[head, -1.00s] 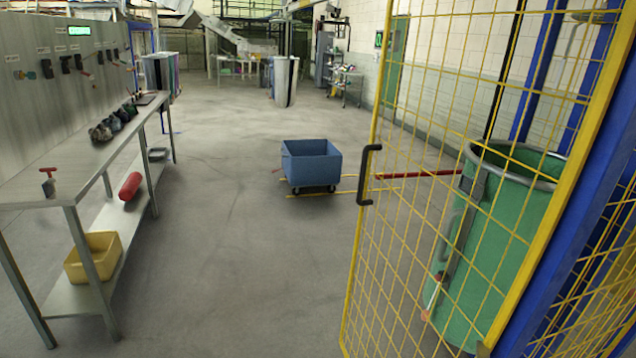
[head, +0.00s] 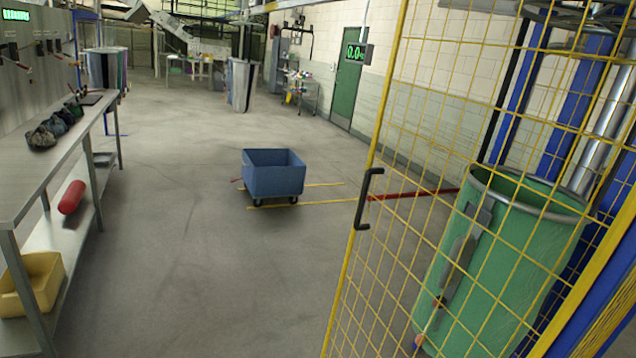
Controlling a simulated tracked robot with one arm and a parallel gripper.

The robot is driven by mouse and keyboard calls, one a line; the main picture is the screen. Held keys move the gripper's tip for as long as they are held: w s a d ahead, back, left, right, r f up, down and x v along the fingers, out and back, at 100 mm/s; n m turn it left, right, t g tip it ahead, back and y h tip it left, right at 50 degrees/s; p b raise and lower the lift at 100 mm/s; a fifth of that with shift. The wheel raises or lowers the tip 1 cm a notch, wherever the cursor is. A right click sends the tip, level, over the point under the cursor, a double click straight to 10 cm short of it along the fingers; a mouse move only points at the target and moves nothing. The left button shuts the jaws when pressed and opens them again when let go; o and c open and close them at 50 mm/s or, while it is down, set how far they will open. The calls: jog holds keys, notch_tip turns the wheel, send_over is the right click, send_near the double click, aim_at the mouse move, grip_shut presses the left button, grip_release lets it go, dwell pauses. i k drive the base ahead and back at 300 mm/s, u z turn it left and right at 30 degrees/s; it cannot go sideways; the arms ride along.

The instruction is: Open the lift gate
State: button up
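The lift gate (head: 345,300) is a yellow wire-mesh panel in a yellow frame, on the right of the view. Its black handle (head: 368,198) sits on the gate's left upright. Behind the mesh stands a green cylindrical bin (head: 545,235) with a grey rim, beside blue lift posts (head: 578,95). The gate stands at an angle to me; I cannot tell whether it is latched. My gripper does not show in the view.
A blue wheeled cart (head: 273,178) stands on yellow floor lines in the middle. A metal bench (head: 75,125) with dark bundles (head: 52,130), a red roll (head: 71,197) and a yellow tub (head: 30,285) runs along the left.

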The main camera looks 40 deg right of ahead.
aim_at(623, 220)
jog(key=z, duration=0.25)
jog(key=i, duration=1.4)
jog(key=z, duration=0.95)
